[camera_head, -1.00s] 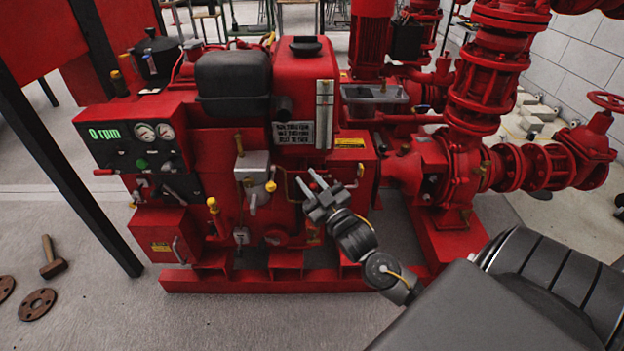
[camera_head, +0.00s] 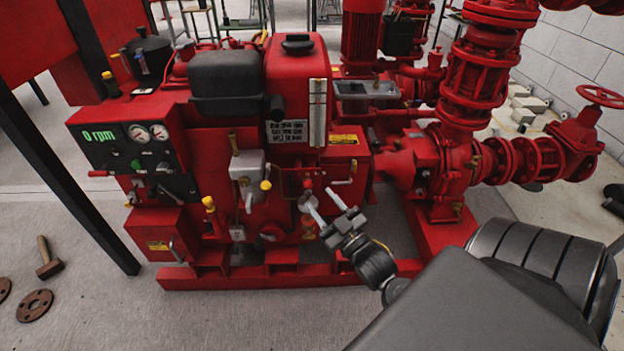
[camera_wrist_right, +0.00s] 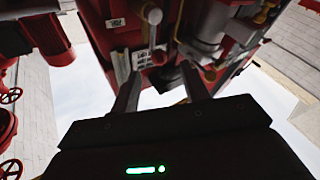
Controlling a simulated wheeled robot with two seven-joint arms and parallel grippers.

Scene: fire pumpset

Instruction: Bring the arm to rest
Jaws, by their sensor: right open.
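My right gripper (camera_head: 325,208) is open and empty in the head view, with its two grey fingers apart. It is in front of the lower right part of the red pump engine (camera_head: 240,150), pointing up and to the left. In the right wrist view its fingers (camera_wrist_right: 158,95) also stand apart with nothing between them, and the red engine (camera_wrist_right: 115,45) is beyond them. I cannot tell the exact gap between fingertips and engine. My left gripper is not in view.
The control panel (camera_head: 135,148) reads 0 rpm. Red pipes and valves (camera_head: 480,90) stand at the right. A black post (camera_head: 70,180) is at the left. A hammer (camera_head: 48,262) and a rusty flange (camera_head: 36,305) lie on the grey floor, which is clear in front of the engine.

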